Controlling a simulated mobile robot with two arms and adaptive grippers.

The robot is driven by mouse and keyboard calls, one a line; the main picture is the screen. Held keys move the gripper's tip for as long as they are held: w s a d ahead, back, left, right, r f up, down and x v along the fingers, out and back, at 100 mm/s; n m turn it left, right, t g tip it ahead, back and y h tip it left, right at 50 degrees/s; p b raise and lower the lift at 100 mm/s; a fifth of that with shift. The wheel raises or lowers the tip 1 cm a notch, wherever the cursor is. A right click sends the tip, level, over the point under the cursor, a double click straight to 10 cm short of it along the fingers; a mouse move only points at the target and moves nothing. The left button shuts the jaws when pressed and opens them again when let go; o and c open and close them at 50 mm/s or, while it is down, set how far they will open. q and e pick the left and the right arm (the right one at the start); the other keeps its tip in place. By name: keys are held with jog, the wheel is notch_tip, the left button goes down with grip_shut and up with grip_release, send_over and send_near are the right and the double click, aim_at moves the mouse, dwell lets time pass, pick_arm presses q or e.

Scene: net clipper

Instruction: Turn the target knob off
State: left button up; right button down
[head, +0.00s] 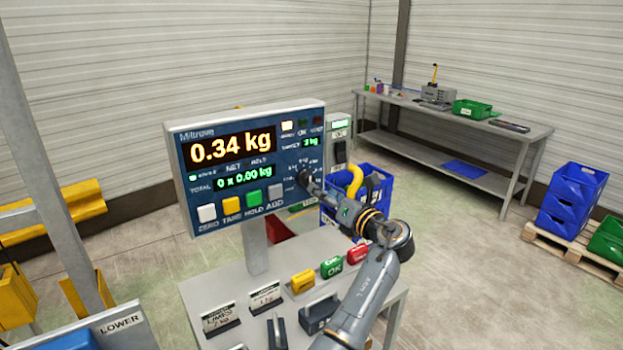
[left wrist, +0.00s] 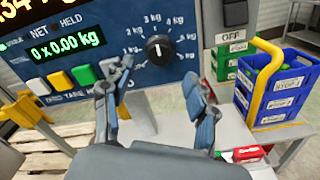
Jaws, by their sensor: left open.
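The target knob (left wrist: 159,48) is a round black dial with a white pointer line on the scale's blue panel (left wrist: 100,22). In the left wrist view its pointer stands about upright, among kg marks. The panel's TARGET readout shows 3 kg in the head view (head: 310,142). My left gripper (left wrist: 158,72) is open, its two fingers to either side below the knob, with the knob showing between and beyond the tips. It appears apart from the knob. My right gripper is not in view.
White, yellow, green and grey buttons (head: 234,206) line the panel's lower edge, left of the gripper. A box with an OFF label (left wrist: 234,37) is close on the right. Small blocks and signs stand on the table (head: 215,285) below.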

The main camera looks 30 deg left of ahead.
aim_at(307, 180)
pick_arm(q)
jog(key=p+x, duration=0.1)
jog(key=x, duration=0.5)
jog(key=shift+a, duration=0.2)
jog(key=shift+c, duration=0.2)
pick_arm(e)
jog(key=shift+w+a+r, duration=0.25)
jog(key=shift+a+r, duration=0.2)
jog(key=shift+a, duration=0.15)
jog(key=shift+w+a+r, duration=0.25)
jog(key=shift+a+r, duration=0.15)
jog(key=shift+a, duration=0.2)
pick_arm(q)
jog(key=c, duration=1.1)
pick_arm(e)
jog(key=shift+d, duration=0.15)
